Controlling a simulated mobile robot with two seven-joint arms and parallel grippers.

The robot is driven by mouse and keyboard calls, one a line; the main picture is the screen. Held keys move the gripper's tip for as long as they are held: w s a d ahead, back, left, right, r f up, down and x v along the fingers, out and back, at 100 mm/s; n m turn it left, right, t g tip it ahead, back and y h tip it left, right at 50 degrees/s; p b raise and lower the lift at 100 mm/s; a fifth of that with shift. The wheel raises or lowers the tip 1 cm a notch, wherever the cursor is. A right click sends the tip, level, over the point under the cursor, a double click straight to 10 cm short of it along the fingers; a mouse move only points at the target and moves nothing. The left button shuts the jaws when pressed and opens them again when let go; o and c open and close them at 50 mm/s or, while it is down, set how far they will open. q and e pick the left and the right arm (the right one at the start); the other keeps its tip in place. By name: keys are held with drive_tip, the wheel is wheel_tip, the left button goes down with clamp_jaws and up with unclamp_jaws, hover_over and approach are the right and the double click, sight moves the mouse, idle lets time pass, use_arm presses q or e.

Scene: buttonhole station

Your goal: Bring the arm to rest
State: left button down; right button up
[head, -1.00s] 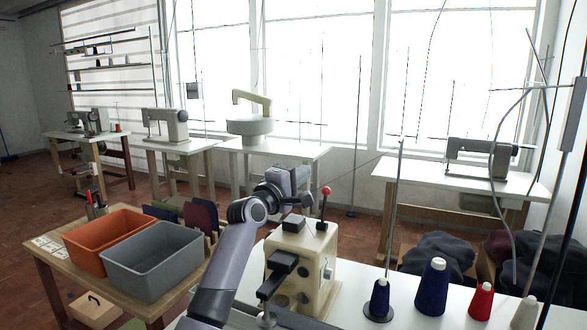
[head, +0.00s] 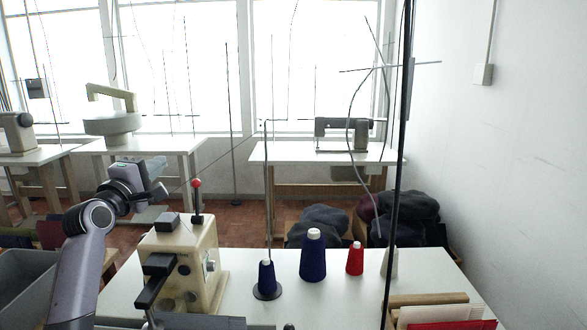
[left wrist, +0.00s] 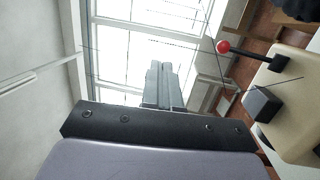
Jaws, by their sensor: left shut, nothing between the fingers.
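My left arm comes in from the lower left in the head view. My left gripper (head: 158,192) is raised at the left of the cream buttonhole machine (head: 185,262), apart from it. It is shut and empty. In the left wrist view the gripper's grey fingers (left wrist: 165,85) lie together against the bright window, with nothing between them. The machine's red-knobbed lever (head: 197,185) stands upright just right of the gripper; it also shows in the left wrist view, with its red knob (left wrist: 223,46) at the upper right. My right gripper is not in view.
Thread cones in navy (head: 313,256) and red (head: 355,259) stand on the white table (head: 330,296). A dark upright pole (head: 396,180) rises at the right. A grey bin (head: 25,285) is at the lower left. Sewing tables stand along the windows.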

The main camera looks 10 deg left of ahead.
use_arm(q)
drive_tip(key=s+d+f+m+g, duration=0.1)
drive_tip(key=s+d+f+m, duration=0.25)
drive_tip(key=f, duration=0.55)
drive_tip(key=s+d+f+m+g+h, duration=0.1)
drive_tip(key=s+d+f+m+g, duration=0.2)
drive_tip(key=f, duration=0.6)
drive_tip(key=s+d+f+m, duration=0.1)
drive_tip(key=d+f+m, duration=0.25)
drive_tip(key=f, duration=0.55)
drive_tip(key=s+d+f+m+g+h, duration=0.1)
drive_tip(key=s+d+f+m, duration=0.4)
drive_tip(key=s, duration=0.7)
drive_tip(key=s+d+f+m+g+h, duration=0.1)
drive_tip(key=s+d+f+m+g, duration=0.3)
drive_tip(key=s+d+f, duration=0.5)
drive_tip(key=s+f+m, duration=0.1)
drive_tip(key=s+f, duration=0.3)
drive_tip(key=shift+m+h, duration=0.3)
drive_tip(key=shift+m, duration=0.1)
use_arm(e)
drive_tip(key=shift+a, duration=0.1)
